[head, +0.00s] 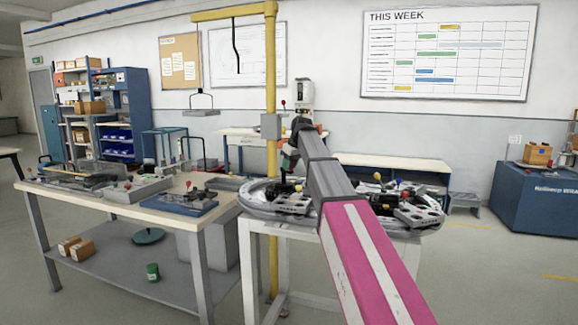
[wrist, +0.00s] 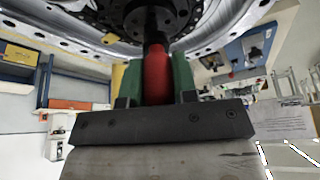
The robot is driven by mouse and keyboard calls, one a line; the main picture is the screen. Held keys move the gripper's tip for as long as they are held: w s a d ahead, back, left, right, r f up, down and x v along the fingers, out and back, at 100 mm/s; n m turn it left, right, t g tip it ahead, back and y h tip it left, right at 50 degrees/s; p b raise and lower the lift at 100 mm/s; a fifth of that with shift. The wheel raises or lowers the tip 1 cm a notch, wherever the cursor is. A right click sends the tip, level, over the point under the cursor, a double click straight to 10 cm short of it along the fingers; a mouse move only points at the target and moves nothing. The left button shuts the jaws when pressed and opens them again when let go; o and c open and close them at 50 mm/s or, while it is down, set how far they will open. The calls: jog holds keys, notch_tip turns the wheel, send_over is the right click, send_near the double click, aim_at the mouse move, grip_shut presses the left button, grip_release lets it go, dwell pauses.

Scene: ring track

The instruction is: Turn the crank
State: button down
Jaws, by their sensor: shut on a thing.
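The crank's red handle (wrist: 157,78) shows in the wrist view, joined to a dark shaft and a round black hub (wrist: 158,18). My gripper (wrist: 158,65) has its two green fingers on either side of the handle and is shut on it. In the head view my gripper (head: 290,160) is at the far end of my pink and grey arm, above the left part of the ring track (head: 262,208). The crank is mostly hidden there by my arm and gripper. The ring track's pale rim (wrist: 75,32) also shows in the wrist view.
The ring track rests on a white stand (head: 249,245). A workbench (head: 120,215) with several fixtures stands close on the left. A yellow post (head: 271,90) with an overhead arm rises behind the ring. A blue cabinet (head: 535,198) is far right. Floor is clear on the right.

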jog(key=c, duration=0.9)
grip_release()
jog(key=shift+r, duration=0.1)
jog(key=v, duration=1)
jog(key=shift+r, duration=0.3)
jog(key=shift+d, duration=0.1)
